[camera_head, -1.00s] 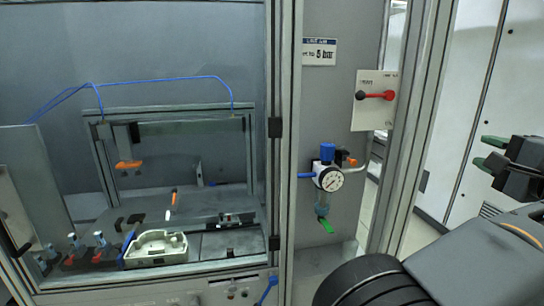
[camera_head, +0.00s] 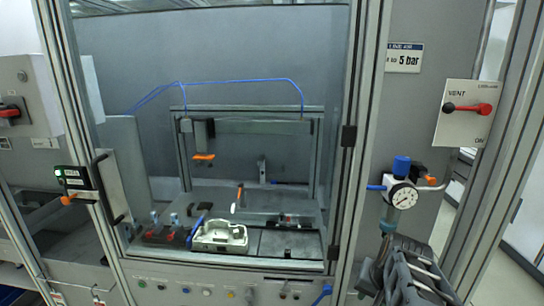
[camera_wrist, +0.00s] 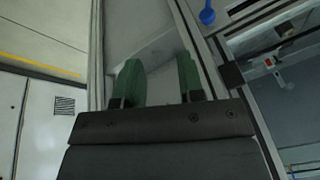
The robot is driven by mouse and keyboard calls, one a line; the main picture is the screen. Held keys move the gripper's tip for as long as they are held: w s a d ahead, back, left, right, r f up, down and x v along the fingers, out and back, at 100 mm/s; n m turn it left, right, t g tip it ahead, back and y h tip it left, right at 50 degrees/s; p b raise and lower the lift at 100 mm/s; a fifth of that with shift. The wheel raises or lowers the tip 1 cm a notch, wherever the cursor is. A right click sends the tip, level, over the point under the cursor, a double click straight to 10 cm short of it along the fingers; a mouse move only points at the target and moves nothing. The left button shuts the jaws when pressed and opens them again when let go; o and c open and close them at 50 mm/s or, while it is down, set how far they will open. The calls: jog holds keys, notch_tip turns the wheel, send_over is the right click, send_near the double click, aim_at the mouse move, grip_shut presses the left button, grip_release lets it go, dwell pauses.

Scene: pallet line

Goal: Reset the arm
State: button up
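My gripper shows in the wrist view (camera_wrist: 158,82). Its two green fingers stand apart with nothing between them. Behind them are a grey panel and the upright frame of the machine. In the head view the fingers cannot be made out; a dark part of my arm shows at the lower right, below the pressure gauge (camera_head: 402,196).
The machine cell (camera_head: 345,150) stands ahead, with a pale tray (camera_head: 220,247) and small red-and-blue fittings inside. A red-handled vent switch (camera_head: 468,107) is at the right. A door latch (camera_head: 75,178) is at the left. A row of buttons runs below the cell.

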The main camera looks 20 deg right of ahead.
jog(key=w+a+n+y, duration=0.1)
jog(key=a+n, duration=0.8)
jog(key=a, duration=0.8)
jog(key=shift+w+a+f+p, duration=0.2)
jog(key=shift+w+f+p, duration=0.1)
jog(key=shift+f+p, duration=0.05)
